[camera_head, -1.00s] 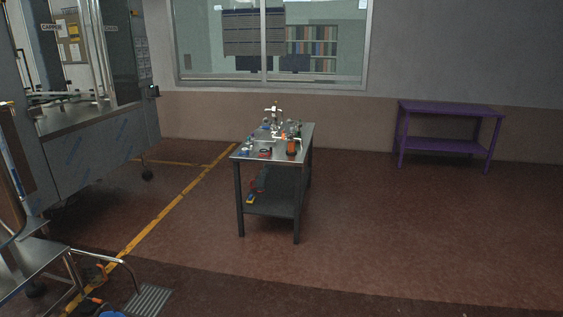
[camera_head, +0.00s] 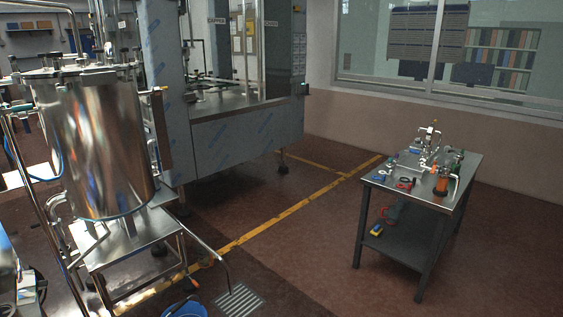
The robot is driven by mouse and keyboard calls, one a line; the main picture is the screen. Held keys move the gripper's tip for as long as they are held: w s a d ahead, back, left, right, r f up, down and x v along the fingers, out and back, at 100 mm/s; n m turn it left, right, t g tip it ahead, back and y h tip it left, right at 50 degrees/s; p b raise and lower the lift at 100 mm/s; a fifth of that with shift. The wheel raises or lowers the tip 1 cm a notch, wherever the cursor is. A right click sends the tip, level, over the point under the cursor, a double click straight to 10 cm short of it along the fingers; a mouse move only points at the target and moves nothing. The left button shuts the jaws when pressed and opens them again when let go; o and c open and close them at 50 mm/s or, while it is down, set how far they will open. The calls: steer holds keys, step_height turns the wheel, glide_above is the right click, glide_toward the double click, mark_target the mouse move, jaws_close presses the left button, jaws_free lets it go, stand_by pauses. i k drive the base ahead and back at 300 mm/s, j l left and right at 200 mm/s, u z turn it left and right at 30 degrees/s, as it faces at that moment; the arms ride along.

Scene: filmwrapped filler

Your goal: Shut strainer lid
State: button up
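No part that I can tell for sure as the strainer or its lid shows. A steel tank (camera_head: 97,145) stands at the left on a metal stand, with clamps and fittings around its top. A metal worktable (camera_head: 455,192) at the right carries several small pipe fittings and valves, among them an orange-bodied upright part (camera_head: 441,183). These are too small to make out whether any lid is open. My gripper is not in view.
A large steel machine (camera_head: 230,138) stands behind the tank. A blue bucket (camera_head: 185,309) and a floor drain (camera_head: 239,299) are at the bottom. A yellow line (camera_head: 290,212) crosses the floor. Open floor lies between the tank stand and the worktable.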

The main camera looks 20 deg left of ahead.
mark_target(25, 284)
steer(key=i+j+u, duration=0.15)
steer(key=i+u, duration=0.45)
steer(key=u, duration=0.2)
steer(key=i+u, duration=0.4)
steer(key=i+l+u, duration=0.15)
steer(key=u, duration=0.25)
steer(key=i+j+u, duration=0.35)
steer(key=i, duration=0.2)
steer(key=i+u, duration=0.4)
steer(key=i, duration=0.2)
